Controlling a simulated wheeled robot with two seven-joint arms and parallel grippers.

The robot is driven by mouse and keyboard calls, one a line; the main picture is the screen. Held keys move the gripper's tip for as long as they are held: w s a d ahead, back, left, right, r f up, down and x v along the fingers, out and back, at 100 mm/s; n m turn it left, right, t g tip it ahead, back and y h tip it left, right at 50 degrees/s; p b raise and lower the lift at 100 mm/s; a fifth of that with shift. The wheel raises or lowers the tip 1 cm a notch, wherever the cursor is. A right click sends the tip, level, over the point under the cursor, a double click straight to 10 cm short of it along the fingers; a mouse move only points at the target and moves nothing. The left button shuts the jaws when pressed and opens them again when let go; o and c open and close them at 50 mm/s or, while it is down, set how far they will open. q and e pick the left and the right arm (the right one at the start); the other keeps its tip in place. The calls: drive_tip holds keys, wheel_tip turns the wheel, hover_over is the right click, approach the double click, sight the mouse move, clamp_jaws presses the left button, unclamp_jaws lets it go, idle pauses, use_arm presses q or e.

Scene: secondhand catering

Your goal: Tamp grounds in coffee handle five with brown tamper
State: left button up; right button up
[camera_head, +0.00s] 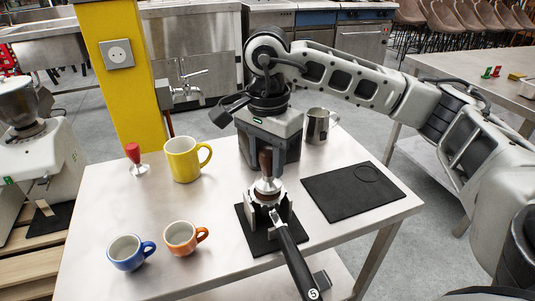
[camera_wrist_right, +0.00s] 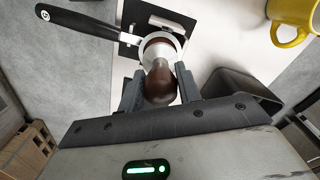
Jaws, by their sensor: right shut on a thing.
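My right gripper (camera_head: 267,165) points down and is shut on the brown tamper (camera_head: 265,163). The tamper's handle (camera_wrist_right: 160,86) sits between both fingers in the right wrist view, with its metal base facing the basket. Coffee handle five (camera_head: 290,256) rests on a holder on the black mat, its black grip marked 5 pointing to the front. Its basket (camera_head: 266,198) is directly under the tamper. A brown rim shows around the tamper in the right wrist view; I cannot tell how deep the base sits or whether it presses grounds. My left gripper is out of view.
A red-handled tamper (camera_head: 135,159) and a yellow mug (camera_head: 186,158) stand at the back left. A blue cup (camera_head: 128,252) and an orange cup (camera_head: 183,238) stand at the front left. A metal pitcher (camera_head: 318,126) stands behind a flat black mat (camera_head: 345,200) on the right.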

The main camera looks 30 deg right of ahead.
drive_tip(key=shift+f, duration=0.35)
drive_tip(key=shift+a, duration=0.15)
idle(0.7)
drive_tip(key=shift+s+f+b, duration=0.1)
drive_tip(key=shift+f+b, duration=0.95)
idle(0.7)
drive_tip(key=shift+r, duration=0.1)
drive_tip(key=shift+r+p, duration=2.85)
drive_tip(key=shift+r, duration=1.2)
